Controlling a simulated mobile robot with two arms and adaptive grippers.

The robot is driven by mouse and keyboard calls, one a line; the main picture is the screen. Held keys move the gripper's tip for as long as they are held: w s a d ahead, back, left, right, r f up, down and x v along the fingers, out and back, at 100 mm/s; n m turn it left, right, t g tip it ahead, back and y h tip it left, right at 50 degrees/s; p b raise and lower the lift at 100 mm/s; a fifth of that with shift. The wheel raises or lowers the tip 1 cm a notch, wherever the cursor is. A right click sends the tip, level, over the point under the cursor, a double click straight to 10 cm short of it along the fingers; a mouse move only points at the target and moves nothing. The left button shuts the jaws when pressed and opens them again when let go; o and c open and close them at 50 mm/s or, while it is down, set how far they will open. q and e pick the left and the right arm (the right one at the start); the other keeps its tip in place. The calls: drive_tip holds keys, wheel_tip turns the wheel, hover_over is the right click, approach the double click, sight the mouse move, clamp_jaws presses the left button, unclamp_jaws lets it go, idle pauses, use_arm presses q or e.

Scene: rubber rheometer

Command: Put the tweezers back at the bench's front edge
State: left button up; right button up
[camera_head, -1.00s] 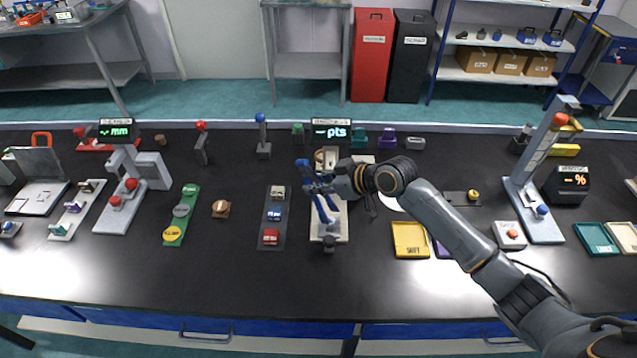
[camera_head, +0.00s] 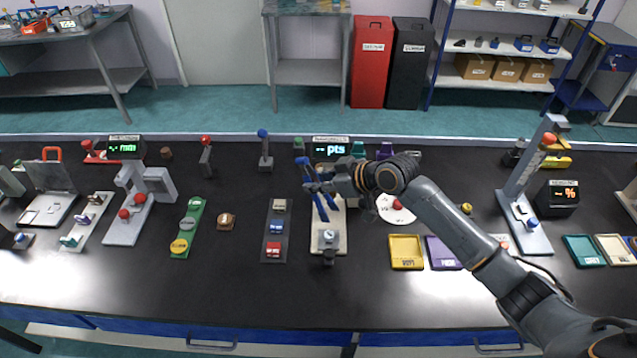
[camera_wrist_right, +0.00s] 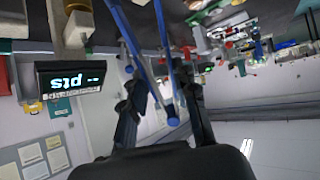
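The blue tweezers (camera_head: 320,203) are held in my right gripper (camera_head: 316,186), above the pale base plate of the "pts" instrument. One blue end points up and the two prongs slant down. In the right wrist view the tweezers (camera_wrist_right: 141,60) lie between the two dark fingers (camera_wrist_right: 165,100), with the prongs spread towards the top. Whether the prongs touch the instrument cannot be told. The bench's front edge (camera_head: 270,327) is clear and lies below the gripper in the head view. My left gripper is out of view.
The "pts" display (camera_head: 331,148) stands behind my gripper. A dark strip with small blocks (camera_head: 265,252) lies to its left, a yellow tray (camera_head: 406,265) and a purple tray (camera_head: 443,266) to its right. The black bench top (camera_head: 200,295) along the front is free.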

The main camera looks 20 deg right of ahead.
use_arm(q)
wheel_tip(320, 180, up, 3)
drive_tip(key=shift+p, duration=1)
use_arm(e)
wheel_tip(320, 180, up, 3)
drive_tip(key=shift+r, duration=0.2)
